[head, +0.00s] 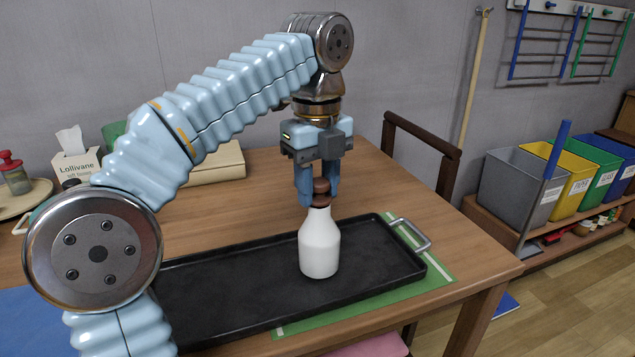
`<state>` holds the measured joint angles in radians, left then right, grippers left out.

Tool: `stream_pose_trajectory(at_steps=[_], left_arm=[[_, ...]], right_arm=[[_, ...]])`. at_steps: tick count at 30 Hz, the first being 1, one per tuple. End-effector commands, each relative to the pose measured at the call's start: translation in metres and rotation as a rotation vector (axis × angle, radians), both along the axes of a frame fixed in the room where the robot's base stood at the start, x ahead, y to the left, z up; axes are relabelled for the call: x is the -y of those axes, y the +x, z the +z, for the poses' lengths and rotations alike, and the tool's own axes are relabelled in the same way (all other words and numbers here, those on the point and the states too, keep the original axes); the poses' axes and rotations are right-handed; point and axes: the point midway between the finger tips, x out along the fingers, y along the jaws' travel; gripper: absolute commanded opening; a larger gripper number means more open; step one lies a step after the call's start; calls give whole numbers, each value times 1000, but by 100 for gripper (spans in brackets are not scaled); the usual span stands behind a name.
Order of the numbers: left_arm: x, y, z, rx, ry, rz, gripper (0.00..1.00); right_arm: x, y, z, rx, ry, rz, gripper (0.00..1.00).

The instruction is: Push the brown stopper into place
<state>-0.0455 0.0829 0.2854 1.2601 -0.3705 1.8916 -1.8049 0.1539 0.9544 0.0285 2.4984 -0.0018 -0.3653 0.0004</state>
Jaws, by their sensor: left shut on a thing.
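A white bottle (319,245) stands upright on a black tray (220,295) on the wooden table. The brown stopper (321,187) is at the top of the bottle, between the fingers of my left gripper (318,190). My left gripper points straight down and is shut on the stopper. The stopper's lower part meets the bottle's mouth; how deep it sits in the neck I cannot tell. My right gripper is not in view.
The tray has a metal handle (412,234) at its right end and lies over a green mat (440,275). A tissue box (77,165) and a tan box (215,163) stand at the back left. A dark chair (420,135) is behind the table. Coloured bins (520,185) stand at the right.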

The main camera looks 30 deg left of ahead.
Motion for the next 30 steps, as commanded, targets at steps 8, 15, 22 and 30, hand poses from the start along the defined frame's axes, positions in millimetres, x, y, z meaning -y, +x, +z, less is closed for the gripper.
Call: stream_pose_trajectory(at_steps=[8,15,22,30], left_arm=[[0,0,-6,0,0,0,9],[0,0,-5,0,0,0,67],[0,0,-5,0,0,0,67],[0,1,34,1,-2,-1,67]], right_arm=[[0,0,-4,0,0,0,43],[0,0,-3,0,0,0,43],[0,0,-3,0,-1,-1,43],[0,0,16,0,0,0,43]])
